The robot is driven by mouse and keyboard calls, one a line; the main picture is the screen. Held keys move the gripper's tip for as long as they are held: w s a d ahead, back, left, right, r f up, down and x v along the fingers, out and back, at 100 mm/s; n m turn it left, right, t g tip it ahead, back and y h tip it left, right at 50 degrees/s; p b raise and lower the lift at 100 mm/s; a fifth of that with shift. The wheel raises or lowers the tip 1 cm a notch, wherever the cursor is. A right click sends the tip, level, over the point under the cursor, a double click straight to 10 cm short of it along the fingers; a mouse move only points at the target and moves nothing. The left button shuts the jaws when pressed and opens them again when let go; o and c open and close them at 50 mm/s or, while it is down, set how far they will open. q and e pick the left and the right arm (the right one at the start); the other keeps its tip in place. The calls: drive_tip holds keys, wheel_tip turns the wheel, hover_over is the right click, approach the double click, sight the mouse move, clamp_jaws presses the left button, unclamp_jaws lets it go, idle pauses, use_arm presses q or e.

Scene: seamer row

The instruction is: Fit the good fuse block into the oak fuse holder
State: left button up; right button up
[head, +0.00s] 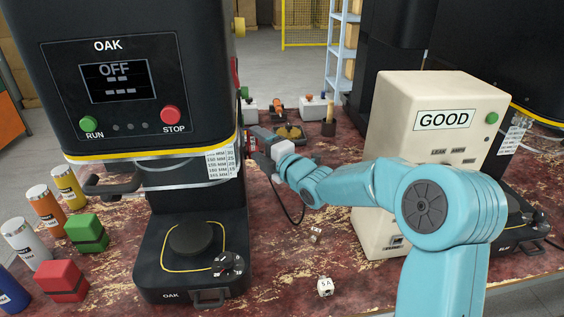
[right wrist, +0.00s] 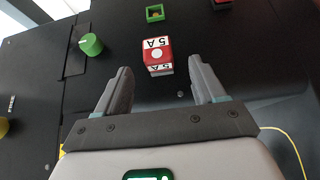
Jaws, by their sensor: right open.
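The oak machine (head: 110,110) stands at the left with its display reading OFF. My right gripper (head: 252,146) is at its right side, partly hidden by its edge. In the right wrist view the right gripper (right wrist: 162,88) is open. A red block with white 5 A labels (right wrist: 157,57) sits just beyond and between its fingertips, apart from both, against a black panel. I cannot tell whether the block is seated in a holder. A white 5A block (head: 325,287) and another small block (head: 315,235) lie on the table. My left gripper is not in view.
A beige tester (head: 440,120) marked GOOD stands at the right. Several cans and a green (head: 86,232) and red block (head: 62,281) are at the left. A green knob (right wrist: 91,44) and a green square fitting (right wrist: 155,13) are on the panel.

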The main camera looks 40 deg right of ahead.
drive_tip(key=s+b, duration=0.1)
drive_tip(key=s, duration=1.3)
drive_tip(key=shift+b, duration=0.3)
